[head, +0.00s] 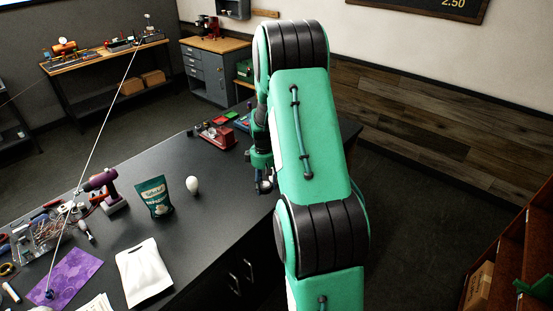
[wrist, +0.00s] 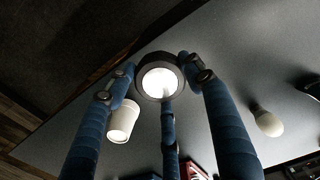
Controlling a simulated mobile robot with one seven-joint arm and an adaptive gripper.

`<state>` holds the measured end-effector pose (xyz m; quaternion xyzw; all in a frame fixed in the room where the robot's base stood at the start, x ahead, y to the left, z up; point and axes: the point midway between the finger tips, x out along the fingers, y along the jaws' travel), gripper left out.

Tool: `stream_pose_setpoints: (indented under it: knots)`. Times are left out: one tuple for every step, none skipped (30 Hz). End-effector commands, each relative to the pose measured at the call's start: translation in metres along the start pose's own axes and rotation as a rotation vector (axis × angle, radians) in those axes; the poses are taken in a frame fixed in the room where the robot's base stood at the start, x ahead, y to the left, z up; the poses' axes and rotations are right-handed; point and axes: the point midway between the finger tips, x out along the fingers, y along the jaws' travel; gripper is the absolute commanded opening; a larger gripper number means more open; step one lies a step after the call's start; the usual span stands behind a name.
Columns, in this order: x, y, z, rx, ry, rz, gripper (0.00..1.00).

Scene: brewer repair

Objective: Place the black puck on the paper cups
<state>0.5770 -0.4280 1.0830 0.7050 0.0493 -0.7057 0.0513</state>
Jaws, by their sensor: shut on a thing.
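The black puck (wrist: 142,64) is a dark ring around a bright white centre. It is held at the fingertips of my gripper (wrist: 158,78), which is shut on it with its blue fingers around it. The white paper cups (wrist: 122,120) show just left of and below the puck in the wrist view, partly behind the left finger. Whether the puck touches them I cannot tell, but it looks apart from them. In the head view my gripper (head: 263,177) is over the right part of the black table, largely hidden by my arm, and the cups are not visible there.
A white light bulb (head: 192,185) stands on the black table (head: 215,215); it also shows in the wrist view (wrist: 267,120). A red device (head: 216,134) is behind.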

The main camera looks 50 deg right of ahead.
Motion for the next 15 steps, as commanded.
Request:
stream_pose_setpoints:
  knots:
    - [-0.012, 0.016, 0.006, 0.003, 0.0, 0.0, 0.16]
    - [-0.015, 0.024, 0.009, 0.001, 0.0, 0.0, 0.16]
    - [-0.019, 0.034, 0.014, 0.0, -0.001, -0.001, 0.16]
    - [-0.021, 0.04, 0.017, -0.003, -0.001, 0.0, 0.16]
    - [-0.024, 0.047, 0.019, -0.004, 0.0, 0.001, 0.16]
    - [-0.027, 0.055, 0.022, -0.005, 0.0, 0.001, 0.16]
    - [-0.029, 0.059, 0.025, -0.007, 0.0, 0.0, 0.16]
    - [-0.03, 0.063, 0.027, -0.008, -0.001, 0.0, 0.16]
    - [-0.032, 0.068, 0.03, -0.009, -0.001, 0.0, 0.16]
    - [-0.033, 0.071, 0.031, -0.009, -0.001, 0.0, 0.16]
    - [-0.034, 0.073, 0.032, -0.011, -0.001, 0.0, 0.16]
    - [-0.035, 0.076, 0.034, -0.012, -0.001, 0.0, 0.16]
    - [-0.035, 0.077, 0.034, -0.013, -0.001, 0.0, 0.16]
    - [-0.035, 0.078, 0.035, -0.014, -0.001, 0.0, 0.16]
    - [-0.035, 0.079, 0.035, -0.014, -0.001, 0.0, 0.16]
